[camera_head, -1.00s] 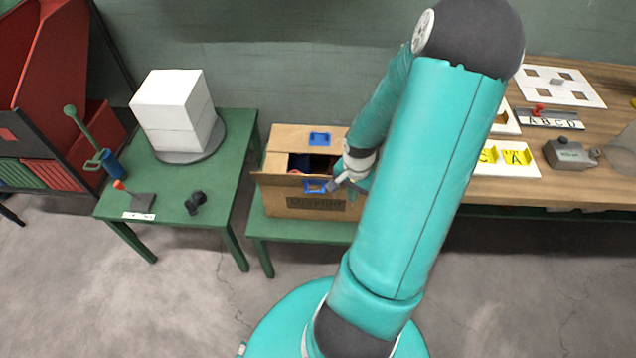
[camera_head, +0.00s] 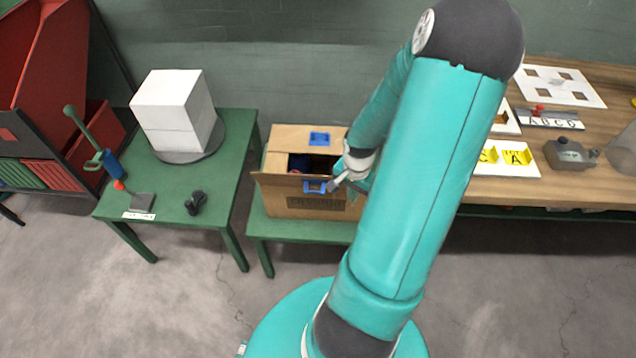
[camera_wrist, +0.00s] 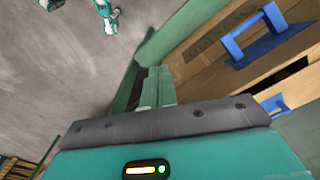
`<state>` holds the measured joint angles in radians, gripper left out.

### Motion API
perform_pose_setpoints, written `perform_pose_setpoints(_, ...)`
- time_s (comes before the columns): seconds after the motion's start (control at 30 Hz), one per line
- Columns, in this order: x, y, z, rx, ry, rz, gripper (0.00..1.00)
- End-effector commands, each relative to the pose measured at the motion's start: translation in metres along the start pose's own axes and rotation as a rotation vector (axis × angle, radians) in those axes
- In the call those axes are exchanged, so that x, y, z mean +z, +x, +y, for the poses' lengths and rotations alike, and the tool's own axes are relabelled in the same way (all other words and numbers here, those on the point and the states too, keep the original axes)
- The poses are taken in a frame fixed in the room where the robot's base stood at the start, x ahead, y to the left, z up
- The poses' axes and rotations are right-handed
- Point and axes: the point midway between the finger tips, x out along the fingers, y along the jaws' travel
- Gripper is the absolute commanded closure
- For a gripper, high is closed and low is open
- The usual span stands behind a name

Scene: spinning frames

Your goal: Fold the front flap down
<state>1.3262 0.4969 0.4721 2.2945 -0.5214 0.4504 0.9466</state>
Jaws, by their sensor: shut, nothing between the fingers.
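The open cardboard box (camera_head: 282,203) sits on a low green table. Its front flap (camera_head: 272,183) stands out at the front edge and carries a blue handle (camera_head: 315,186). The back flap (camera_head: 290,138) lies over the top rear with another blue handle (camera_head: 320,139). Between them the opening shows dark, blue and red contents. My gripper (camera_head: 333,187) is shut and empty, close beside the front flap's handle; I cannot tell whether it touches. In the wrist view the fingers (camera_wrist: 152,88) are together, left of the cardboard and its blue handle (camera_wrist: 255,35). My arm hides the box's right side.
A green table (camera_head: 220,165) at left holds stacked white boxes (camera_head: 175,110) on a grey disc, a lever device (camera_head: 110,163) and a small black item (camera_head: 195,202). A wooden bench (camera_head: 560,190) at right holds trays and a grey device (camera_head: 570,153). The floor in front is clear.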

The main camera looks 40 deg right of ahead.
Motion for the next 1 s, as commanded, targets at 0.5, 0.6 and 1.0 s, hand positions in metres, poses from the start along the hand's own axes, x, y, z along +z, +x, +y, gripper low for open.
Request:
perform_pose_setpoints(0.5,-0.027,-0.011,-0.015,0.000,0.001,0.001,1.00)
perform_pose_setpoints(0.6,-0.034,-0.013,-0.019,0.000,-0.001,0.002,1.00)
perform_pose_setpoints(1.0,-0.056,-0.022,-0.032,0.000,0.000,0.000,1.00)
